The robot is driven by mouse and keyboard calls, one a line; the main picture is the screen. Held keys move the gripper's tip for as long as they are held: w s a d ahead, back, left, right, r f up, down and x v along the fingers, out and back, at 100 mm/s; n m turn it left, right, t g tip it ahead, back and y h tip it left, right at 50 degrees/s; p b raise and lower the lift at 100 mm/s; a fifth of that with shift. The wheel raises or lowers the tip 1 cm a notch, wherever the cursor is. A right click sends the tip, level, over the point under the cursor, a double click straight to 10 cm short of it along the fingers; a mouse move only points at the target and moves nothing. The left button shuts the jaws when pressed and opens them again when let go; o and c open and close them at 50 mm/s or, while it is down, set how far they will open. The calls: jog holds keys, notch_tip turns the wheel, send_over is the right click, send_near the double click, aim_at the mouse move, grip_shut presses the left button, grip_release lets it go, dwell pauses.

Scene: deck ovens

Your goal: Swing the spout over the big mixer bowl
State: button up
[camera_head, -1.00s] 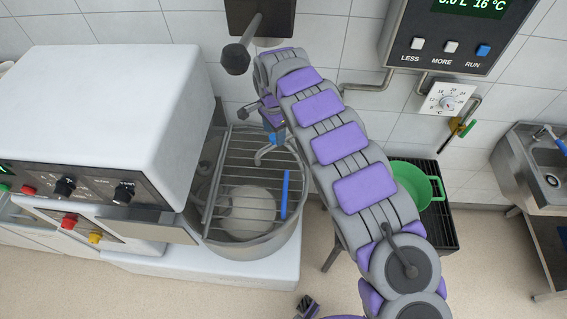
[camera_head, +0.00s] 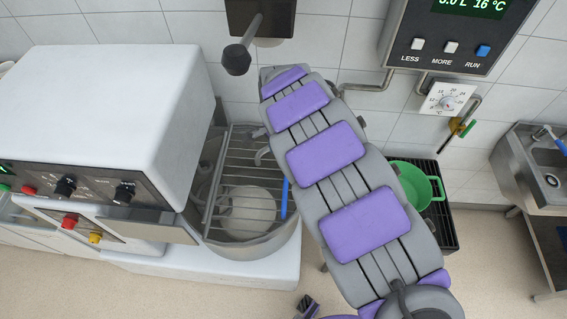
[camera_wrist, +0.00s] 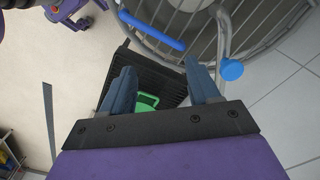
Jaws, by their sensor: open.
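The big mixer bowl (camera_head: 275,243) stands at centre left under a wire guard. Part of the grey spout (camera_head: 262,155) shows over the guard in the head view; my arm hides the rest. In the wrist view the grey spout (camera_wrist: 223,35) has a blue tip (camera_wrist: 231,70) and overlaps the bowl's rim at the upper right. My gripper (camera_wrist: 157,78) is open and empty, with its two fingers apart. The spout's tip lies just beyond the right finger in that view, with a visible gap. My arm hides the gripper in the head view.
A blue rod (camera_head: 284,198) lies at the guard's right side. The white mixer housing (camera_head: 115,110) is left. A wall control box (camera_head: 450,35) is upper right. A green colander (camera_head: 412,185) sits on a black stand (camera_head: 443,225). A sink (camera_head: 545,165) is far right.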

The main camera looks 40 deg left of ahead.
jog(key=shift+s+d+r, duration=0.1)
jog(key=shift+s+d, duration=0.55)
jog(key=shift+d, duration=0.15)
jog(key=shift+s+d+r, duration=0.1)
jog(key=shift+s+d, duration=0.5)
jog(key=shift+d, duration=0.2)
